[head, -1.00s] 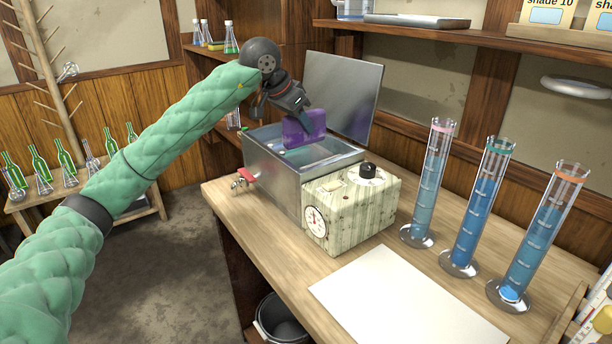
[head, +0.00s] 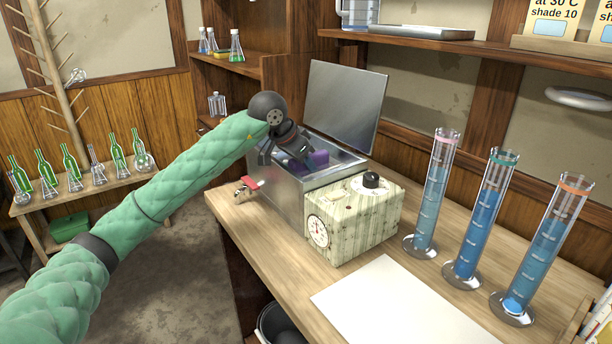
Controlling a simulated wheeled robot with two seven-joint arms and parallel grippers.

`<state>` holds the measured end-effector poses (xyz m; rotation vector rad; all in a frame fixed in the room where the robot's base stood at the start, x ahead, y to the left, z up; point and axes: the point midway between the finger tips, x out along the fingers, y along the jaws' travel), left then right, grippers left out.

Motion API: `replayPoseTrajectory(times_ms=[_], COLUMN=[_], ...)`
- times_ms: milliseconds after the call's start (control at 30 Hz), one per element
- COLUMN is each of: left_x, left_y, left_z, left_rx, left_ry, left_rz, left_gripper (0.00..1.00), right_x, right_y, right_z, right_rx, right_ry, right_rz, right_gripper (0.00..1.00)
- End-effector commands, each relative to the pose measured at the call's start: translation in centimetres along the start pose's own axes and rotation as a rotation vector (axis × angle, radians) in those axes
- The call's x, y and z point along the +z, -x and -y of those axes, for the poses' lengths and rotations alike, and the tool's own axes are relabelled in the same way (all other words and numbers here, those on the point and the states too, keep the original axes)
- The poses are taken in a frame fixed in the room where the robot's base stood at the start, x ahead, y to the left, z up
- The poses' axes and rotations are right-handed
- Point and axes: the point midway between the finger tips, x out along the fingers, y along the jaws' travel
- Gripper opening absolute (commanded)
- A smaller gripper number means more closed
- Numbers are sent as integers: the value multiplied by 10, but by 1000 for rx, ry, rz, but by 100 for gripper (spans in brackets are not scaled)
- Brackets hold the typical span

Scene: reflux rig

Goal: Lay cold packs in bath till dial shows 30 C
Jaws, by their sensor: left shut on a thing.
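The metal bath (head: 276,197) stands on the bench with its lid (head: 345,105) raised at the back. A box with a round dial (head: 319,231) and a black knob adjoins its front right side; the dial reading is too small to make out. My left gripper (head: 304,162) reaches down into the bath's opening, shut on a purple cold pack (head: 317,160). The pack is low inside the bath, partly hidden by the gripper and the bath's wall. Whether it touches the bottom cannot be told. My right gripper is out of view.
Three tall cylinders of blue liquid (head: 483,220) stand on the right of the bench. A white sheet (head: 400,305) lies in front of them. A red-handled tap (head: 247,184) sticks out from the bath's left side. A dark bin (head: 283,325) is below the bench.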

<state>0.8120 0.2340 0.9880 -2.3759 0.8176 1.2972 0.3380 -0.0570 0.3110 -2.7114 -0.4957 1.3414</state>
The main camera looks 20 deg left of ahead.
Motion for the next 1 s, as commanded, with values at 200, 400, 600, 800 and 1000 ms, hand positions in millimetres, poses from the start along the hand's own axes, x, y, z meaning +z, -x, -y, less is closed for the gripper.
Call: replayPoseTrajectory(times_ms=[200,400,600,800,1000], left_x=[14,19,20,21,21], left_y=[-22,-30,-31,-32,-32], left_z=[-1,0,0,0,0], left_rx=[3,0,0,0,0], left_ry=[2,0,0,0,0], left_rz=[1,-1,-1,-1,0], left_gripper=[0,0,0,0,38], right_x=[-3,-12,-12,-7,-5], right_y=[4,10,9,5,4], right_z=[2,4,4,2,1], right_rx=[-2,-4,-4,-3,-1], right_ry=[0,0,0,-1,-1], right_rz=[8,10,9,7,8], right_gripper=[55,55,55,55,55])
